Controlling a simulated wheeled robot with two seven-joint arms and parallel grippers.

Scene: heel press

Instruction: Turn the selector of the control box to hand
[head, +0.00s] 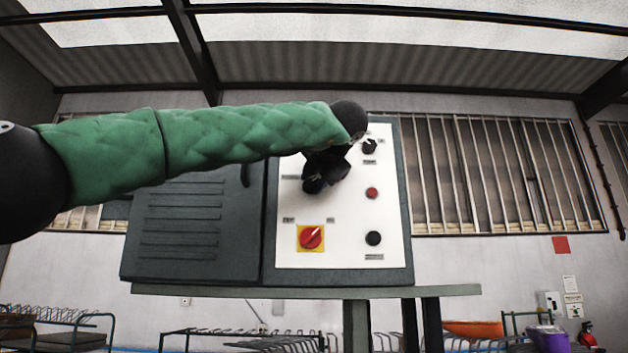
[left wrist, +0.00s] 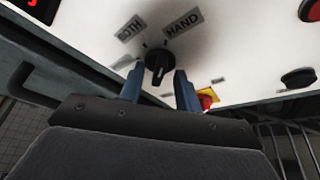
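The control box's white panel (head: 340,255) faces me in the head view. My left gripper (head: 322,172) is in front of its upper middle and hides the selector there. In the left wrist view the black selector knob (left wrist: 158,64) lies between or just beyond the two fingertips of my left gripper (left wrist: 159,82). The fingers are apart, with a gap visible on both sides of the knob. The HAND label (left wrist: 183,24) is up and to the right of the knob, and another label, partly readable as "OTH" (left wrist: 131,28), is up and to the left. My right gripper is out of view.
The panel also carries a red-and-yellow rotary switch (head: 311,237), a red button (head: 372,193), a black button (head: 373,238) and an upper black knob (head: 369,146). A grey louvred cabinet door (head: 190,230) is at the left. A ledge (head: 250,292) runs below.

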